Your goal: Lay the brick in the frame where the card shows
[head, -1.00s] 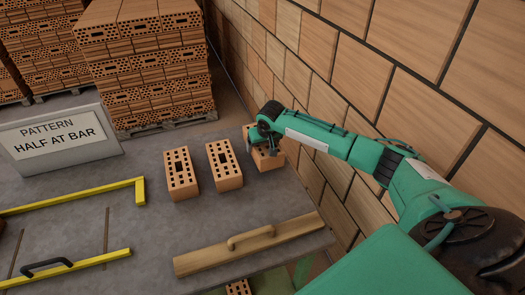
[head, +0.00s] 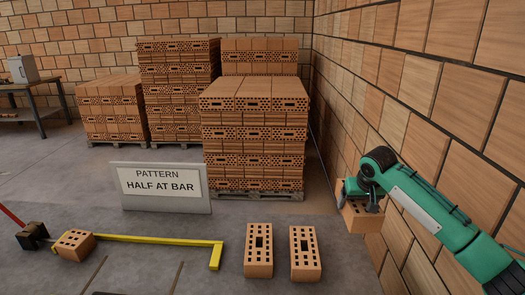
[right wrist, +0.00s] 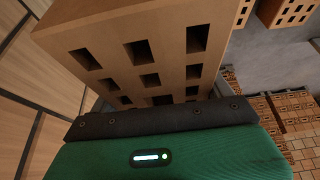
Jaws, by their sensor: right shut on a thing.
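My right gripper (head: 362,190) is shut on an orange perforated brick (head: 362,217) and holds it at the right, beside the brick wall. In the right wrist view the held brick (right wrist: 125,40) fills the upper middle, past the dark gripper edge (right wrist: 160,118). A card (head: 160,188) reads "PATTERN HALF AT BAR". The yellow frame (head: 160,239) lies in front of it; its near part is out of view. A brick (head: 75,245) lies at the far left of the frame. Two bricks (head: 258,250) (head: 305,252) stand between the frame and my right gripper. My left gripper is not in view.
A dark block with a red handle (head: 32,235) lies left of the frame's brick. The brick wall (head: 425,120) runs close along the right. The grey surface inside the frame (head: 140,270) looks mostly clear.

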